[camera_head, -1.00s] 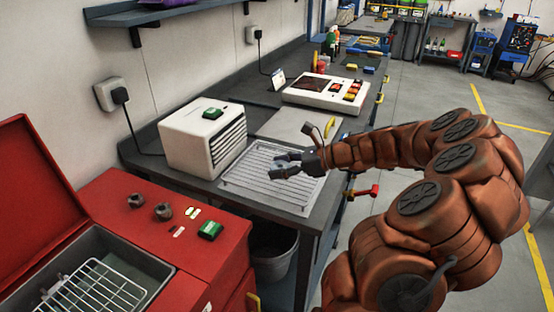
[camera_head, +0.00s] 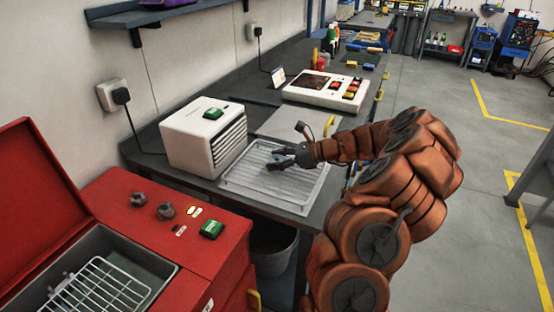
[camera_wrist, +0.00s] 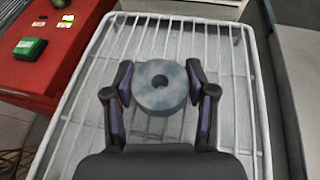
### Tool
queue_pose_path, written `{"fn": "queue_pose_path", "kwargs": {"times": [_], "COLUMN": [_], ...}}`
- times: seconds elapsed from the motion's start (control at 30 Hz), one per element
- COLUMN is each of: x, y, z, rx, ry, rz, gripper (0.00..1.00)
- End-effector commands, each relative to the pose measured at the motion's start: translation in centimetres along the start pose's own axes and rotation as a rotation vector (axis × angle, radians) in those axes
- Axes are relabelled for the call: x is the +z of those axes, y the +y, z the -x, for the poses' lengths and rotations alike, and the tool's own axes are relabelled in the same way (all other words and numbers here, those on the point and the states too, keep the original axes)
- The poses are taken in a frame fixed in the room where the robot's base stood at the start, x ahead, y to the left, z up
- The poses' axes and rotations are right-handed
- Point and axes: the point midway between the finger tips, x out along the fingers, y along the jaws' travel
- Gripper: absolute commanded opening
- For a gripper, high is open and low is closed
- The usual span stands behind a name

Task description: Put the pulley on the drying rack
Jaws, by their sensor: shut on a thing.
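The pulley (camera_wrist: 160,98) is a grey-blue disc with a centre hole. In the wrist view it lies between the two fingers of my gripper (camera_wrist: 160,88), which is shut on it. The drying rack (camera_head: 250,180) is a white wire grid in a pale tray on the bench. In the wrist view the rack (camera_wrist: 90,110) fills the background below the pulley. In the head view my gripper (camera_head: 280,158) is over the rack's middle, and the pulley is hard to make out there. I cannot tell whether the pulley touches the wires.
A white box with a vented side (camera_head: 195,140) stands left of the rack. A red washer cabinet (camera_head: 120,195) with an open lid is in front. A flat grey plate (camera_head: 290,122) and a white control panel (camera_head: 325,88) lie behind. The rack's wires look empty around the pulley.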

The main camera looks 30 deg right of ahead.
Motion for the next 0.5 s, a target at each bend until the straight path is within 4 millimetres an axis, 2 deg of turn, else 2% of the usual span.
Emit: {"fn": "queue_pose_path", "kwargs": {"times": [0.37, 0.4, 0.5], "x": [-0.45, -0.53, -0.5], "y": [-0.01, -0.01, 0.01], "z": [-0.18, -0.2, -0.19], "rx": [-0.001, -0.001, -0.001], "ry": [-0.002, -0.001, -0.001], "rz": [0.0, 0.001, 0.001], "gripper": [0.0, 0.57, 0.67]}}
